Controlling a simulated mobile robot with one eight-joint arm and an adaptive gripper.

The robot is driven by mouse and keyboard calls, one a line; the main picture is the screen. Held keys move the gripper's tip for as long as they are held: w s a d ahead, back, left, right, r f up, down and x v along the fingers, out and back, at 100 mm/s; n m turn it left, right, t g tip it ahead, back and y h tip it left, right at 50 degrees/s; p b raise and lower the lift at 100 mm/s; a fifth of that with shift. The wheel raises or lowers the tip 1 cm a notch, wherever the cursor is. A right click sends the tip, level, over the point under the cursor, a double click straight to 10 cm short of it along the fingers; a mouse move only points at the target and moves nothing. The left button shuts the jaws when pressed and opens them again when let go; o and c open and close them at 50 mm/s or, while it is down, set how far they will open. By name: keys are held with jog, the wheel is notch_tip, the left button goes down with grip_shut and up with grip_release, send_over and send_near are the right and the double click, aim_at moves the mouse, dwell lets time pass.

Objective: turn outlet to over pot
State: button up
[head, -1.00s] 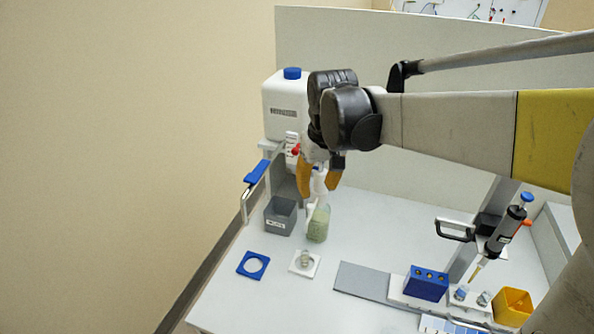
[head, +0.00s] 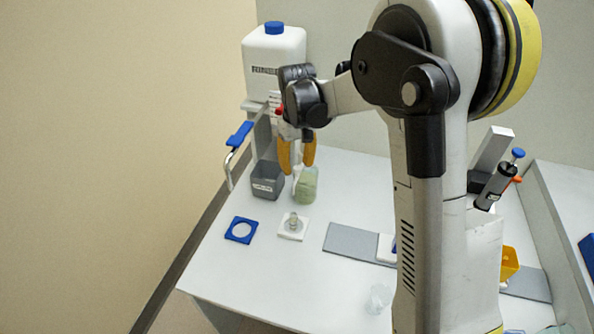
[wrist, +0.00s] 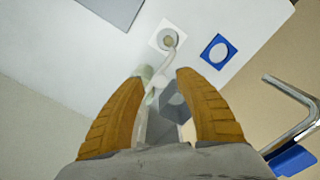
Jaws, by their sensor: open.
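My gripper (head: 297,158) is open, its orange fingers pointing down in front of the white dispenser tank (head: 274,65). In the wrist view, a pale spout-like piece, apparently the outlet (wrist: 155,92), lies between the spread fingers; I cannot tell whether they touch it. The head view hides most of it behind my gripper. A grey square pot (head: 266,184) stands below and left of the fingers; it shows partly in the wrist view (wrist: 178,108). A translucent green pot (head: 306,186) stands beside it, below the fingers. I cannot tell which pot the outlet is over.
A blue lever handle (head: 240,133) sticks out left of the dispenser. A blue ring plate (head: 241,230) and a white plate (head: 291,227) with a small clear vessel lie in front. A pipette (head: 497,187) stands at right behind my arm.

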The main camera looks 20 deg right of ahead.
jog(key=shift+f, duration=0.65)
grip_shut()
jog(key=w+a+m, duration=0.1)
jog(key=m, duration=0.1)
jog(key=w+a+m, duration=0.1)
jog(key=m, duration=0.1)
jog(key=shift+w+a+m, duration=0.3)
jog(key=shift+w+a, duration=0.1)
grip_release()
